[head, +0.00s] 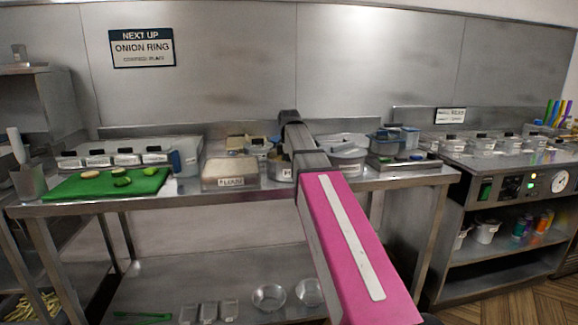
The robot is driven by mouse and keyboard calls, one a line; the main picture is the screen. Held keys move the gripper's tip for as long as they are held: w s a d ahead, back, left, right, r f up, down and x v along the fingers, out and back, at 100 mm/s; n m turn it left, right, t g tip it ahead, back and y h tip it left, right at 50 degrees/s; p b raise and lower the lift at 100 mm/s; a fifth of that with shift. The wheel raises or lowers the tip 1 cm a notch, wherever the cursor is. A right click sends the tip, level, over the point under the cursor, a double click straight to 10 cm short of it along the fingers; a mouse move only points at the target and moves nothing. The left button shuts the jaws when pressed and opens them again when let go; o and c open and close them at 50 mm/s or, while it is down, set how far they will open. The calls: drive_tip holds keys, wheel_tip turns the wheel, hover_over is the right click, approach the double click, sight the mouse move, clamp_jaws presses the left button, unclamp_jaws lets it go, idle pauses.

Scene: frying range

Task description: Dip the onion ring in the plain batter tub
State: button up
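My pink and grey arm reaches forward over the middle of the counter.
A tray labelled flour (231,182) stands left of the arm. A wall sign (142,48) reads "Next up onion ring". A frying range (510,180) with a gauge is at the right.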

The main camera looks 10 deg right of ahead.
drive_tip(key=shift+a, duration=0.3)
drive_tip(key=shift+d, duration=0.6)
drive_tip(key=shift+a, duration=0.6)
drive_tip(key=shift+d, duration=0.35)
idle(0.3)
wheel_tip(320, 180, up, 10)
drive_tip(key=shift+r, duration=0.15)
idle(1.2)
drive_tip(key=shift+r, duration=0.1)
idle(0.6)
